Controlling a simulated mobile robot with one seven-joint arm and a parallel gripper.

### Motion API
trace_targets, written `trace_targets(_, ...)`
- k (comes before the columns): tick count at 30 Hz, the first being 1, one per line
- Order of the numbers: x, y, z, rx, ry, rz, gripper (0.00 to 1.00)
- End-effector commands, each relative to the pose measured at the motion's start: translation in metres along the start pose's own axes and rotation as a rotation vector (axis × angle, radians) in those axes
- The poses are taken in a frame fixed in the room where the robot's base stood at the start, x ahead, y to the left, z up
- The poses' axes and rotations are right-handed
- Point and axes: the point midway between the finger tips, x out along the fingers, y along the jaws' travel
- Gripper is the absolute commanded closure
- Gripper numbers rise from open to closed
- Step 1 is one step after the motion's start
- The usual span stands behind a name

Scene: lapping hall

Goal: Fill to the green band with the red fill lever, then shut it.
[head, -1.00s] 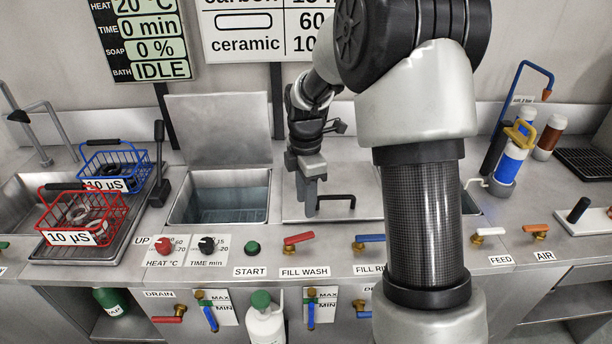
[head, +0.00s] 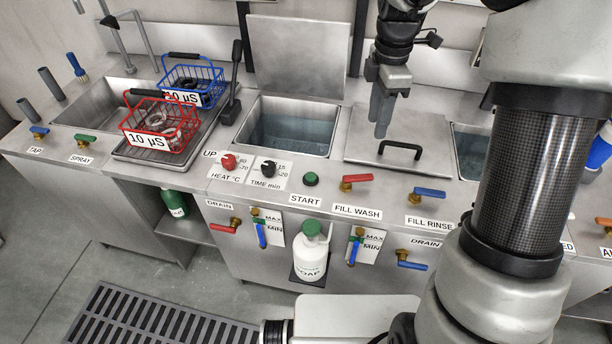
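The red fill lever (head: 357,179) sits on a brass valve above the FILL WASH label (head: 356,212) on the counter front. Its handle points right. The open wash tank (head: 252,124) behind it holds bluish liquid. A level gauge (head: 261,230) with MAX and MIN marks is on the front panel below, its tube showing blue low down. A second gauge (head: 353,247) stands farther right. The green band is too small to make out clearly. My gripper (head: 381,132) hangs pointing down over the closed lid, behind the red lever and apart from it. Its finger gap is unclear.
A black lid handle (head: 400,151) rises close to my gripper. A blue lever (head: 428,192) is right of the red one, and a red DRAIN lever (head: 224,227) is lower left. A soap bottle (head: 311,258) stands between the gauges. Red (head: 188,139) and blue (head: 222,81) baskets sit left.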

Motion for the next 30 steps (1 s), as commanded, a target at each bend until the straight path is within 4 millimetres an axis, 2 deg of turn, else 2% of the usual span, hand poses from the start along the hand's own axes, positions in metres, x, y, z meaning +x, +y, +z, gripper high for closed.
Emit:
trace_targets(13, 0.0, 0.0, 0.0, 0.0, 0.0, 0.0, 0.64)
trace_targets(19, -0.007, -0.003, 0.001, -0.004, 0.0, -0.005, 0.64)
trace_targets(26, 0.014, -0.004, 0.003, -0.001, 0.001, -0.004, 0.64)
trace_targets(30, 0.039, -0.005, 0.003, -0.001, 0.0, -0.007, 0.64)
